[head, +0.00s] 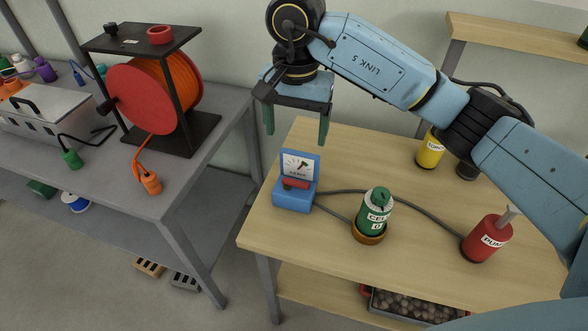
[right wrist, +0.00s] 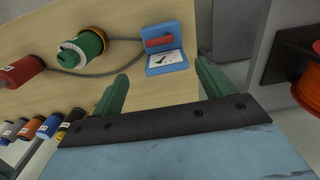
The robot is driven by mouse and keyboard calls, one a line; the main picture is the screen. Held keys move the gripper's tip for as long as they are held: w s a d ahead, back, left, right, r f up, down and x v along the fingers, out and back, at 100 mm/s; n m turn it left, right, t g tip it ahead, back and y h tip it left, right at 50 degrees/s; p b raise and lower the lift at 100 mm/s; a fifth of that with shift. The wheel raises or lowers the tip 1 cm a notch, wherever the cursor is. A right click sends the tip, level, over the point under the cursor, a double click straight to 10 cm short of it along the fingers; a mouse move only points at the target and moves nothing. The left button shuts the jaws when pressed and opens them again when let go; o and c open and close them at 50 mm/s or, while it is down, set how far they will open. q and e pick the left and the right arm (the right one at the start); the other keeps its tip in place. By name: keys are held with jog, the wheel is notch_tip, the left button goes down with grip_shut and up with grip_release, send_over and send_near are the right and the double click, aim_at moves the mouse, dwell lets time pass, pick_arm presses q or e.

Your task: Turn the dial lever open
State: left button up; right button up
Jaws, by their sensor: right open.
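The blue dial box (head: 293,192) stands near the left end of the wooden table. It has a white dial face with a dark needle and a red lever (head: 295,183) lying across its front. In the right wrist view the dial box (right wrist: 168,62) and its red lever (right wrist: 159,41) show beyond my fingertips. My right gripper (head: 296,140) is open and empty, its green fingers pointing down above and behind the box, apart from it. In the right wrist view the fingers (right wrist: 162,82) are spread wide. My left gripper is not in view.
A green cylinder (head: 376,212) in a brown ring and a red pump bottle (head: 486,239) stand to the right, with grey hoses between them and the box. A yellow bottle (head: 430,150) stands behind. A grey bench (head: 205,145) with an orange reel is left, across a gap.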

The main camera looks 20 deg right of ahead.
aim_at(296, 181)
notch_tip(296, 181, down, 12)
jog(key=shift+s+r+b, duration=0.1)
jog(key=shift+r+b, duration=0.05)
jog(key=shift+b, duration=0.25)
jog(key=shift+f, duration=0.75)
jog(key=shift+c, duration=0.2)
jog(key=c, duration=1)
jog(key=shift+o, duration=0.2)
